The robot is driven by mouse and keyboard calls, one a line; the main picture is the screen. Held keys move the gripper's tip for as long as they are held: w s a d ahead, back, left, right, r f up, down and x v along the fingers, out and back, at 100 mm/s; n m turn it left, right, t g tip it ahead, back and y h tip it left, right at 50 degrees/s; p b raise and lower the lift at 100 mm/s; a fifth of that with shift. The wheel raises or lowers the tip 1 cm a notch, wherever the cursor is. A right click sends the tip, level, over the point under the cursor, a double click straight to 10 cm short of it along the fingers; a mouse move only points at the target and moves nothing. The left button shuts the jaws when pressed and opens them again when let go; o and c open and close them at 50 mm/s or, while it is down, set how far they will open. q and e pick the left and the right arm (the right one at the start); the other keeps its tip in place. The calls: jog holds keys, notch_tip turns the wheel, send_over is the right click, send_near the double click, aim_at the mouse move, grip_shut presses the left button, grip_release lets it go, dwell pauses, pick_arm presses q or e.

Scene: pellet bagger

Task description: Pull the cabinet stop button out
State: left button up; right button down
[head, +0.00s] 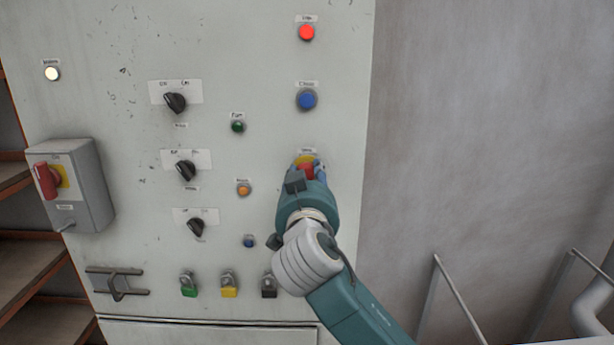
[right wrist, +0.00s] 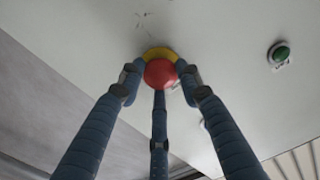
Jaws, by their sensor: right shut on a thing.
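The stop button is a red mushroom head (head: 305,169) on a yellow ring, on the right part of the pale cabinet front (head: 130,45). My right gripper (head: 308,175) reaches up from below and partly hides it. In the right wrist view, its three blue-grey fingers (right wrist: 160,85) stand around the red head (right wrist: 160,73), with the tips close at its sides. The gripper is shut on the stop button. The yellow ring shows behind the head, against the panel. My left gripper is not in view.
A blue button (head: 307,99) and a red button (head: 306,32) sit above. Black rotary knobs (head: 186,170), small lamps and a grey box with a red handle (head: 46,181) are to the left. Padlocks (head: 229,287) hang below. Railings (head: 460,295) stand at right.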

jog(key=shift+s+b, duration=0.45)
jog(key=shift+b, duration=0.15)
jog(key=shift+a, duration=0.1)
jog(key=c, duration=1.2)
grip_release()
jog(key=shift+s, duration=0.1)
jog(key=shift+s+r, duration=0.1)
jog(key=shift+s, duration=0.05)
jog(key=s, duration=1.2)
